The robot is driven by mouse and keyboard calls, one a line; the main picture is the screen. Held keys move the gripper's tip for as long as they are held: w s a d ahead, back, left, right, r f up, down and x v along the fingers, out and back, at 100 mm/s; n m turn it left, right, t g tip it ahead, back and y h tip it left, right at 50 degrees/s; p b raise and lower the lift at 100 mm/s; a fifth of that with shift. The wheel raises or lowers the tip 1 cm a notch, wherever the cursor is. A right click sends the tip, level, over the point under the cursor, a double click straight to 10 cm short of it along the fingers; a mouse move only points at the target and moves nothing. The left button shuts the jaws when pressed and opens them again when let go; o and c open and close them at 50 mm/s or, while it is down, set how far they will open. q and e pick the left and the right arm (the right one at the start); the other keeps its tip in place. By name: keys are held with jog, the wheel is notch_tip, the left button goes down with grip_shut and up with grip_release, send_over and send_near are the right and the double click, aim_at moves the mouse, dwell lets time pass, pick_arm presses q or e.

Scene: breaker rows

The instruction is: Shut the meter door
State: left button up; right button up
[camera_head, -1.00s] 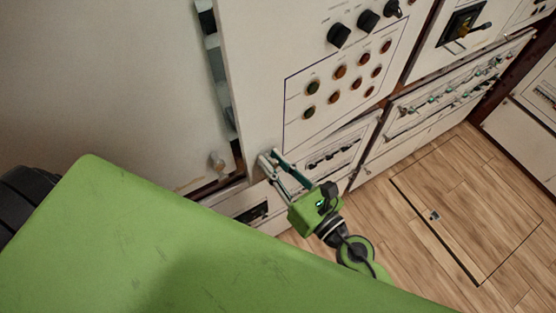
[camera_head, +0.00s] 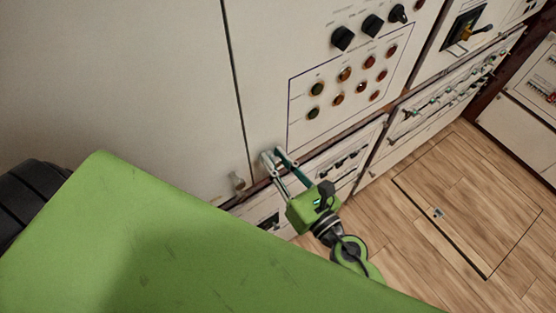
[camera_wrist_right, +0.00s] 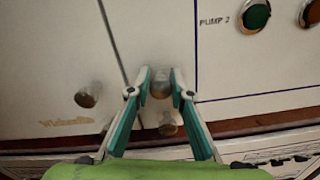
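The meter door (camera_head: 265,75) is the pale panel with black dials and several coloured lamps. It looks flush with its neighbour, with only a thin dark seam along its left edge. My right gripper (camera_head: 273,156) is at its lower left corner. In the wrist view the fingers of that gripper (camera_wrist_right: 161,78) close in on both sides of the door's small round knob (camera_wrist_right: 160,88) and seem to touch it. The door also fills the middle of that view (camera_wrist_right: 165,35). My left gripper is not in view.
A wide plain door (camera_head: 120,70) with its own knob (camera_head: 238,182) lies left of the seam. Below the meter door is a brown strip, then a low breaker row (camera_head: 340,160). Wooden floor (camera_head: 490,200) with a hatch outline lies open at the right.

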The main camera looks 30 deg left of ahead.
jog(key=shift+o, duration=1.2)
jog(key=shift+w+a, duration=0.1)
jog(key=shift+a, duration=0.15)
jog(key=shift+d, duration=0.1)
jog(key=shift+d+f, duration=0.1)
jog(key=shift+d, duration=0.05)
jog(key=v, duration=1.1)
jog(key=shift+s+d, duration=0.3)
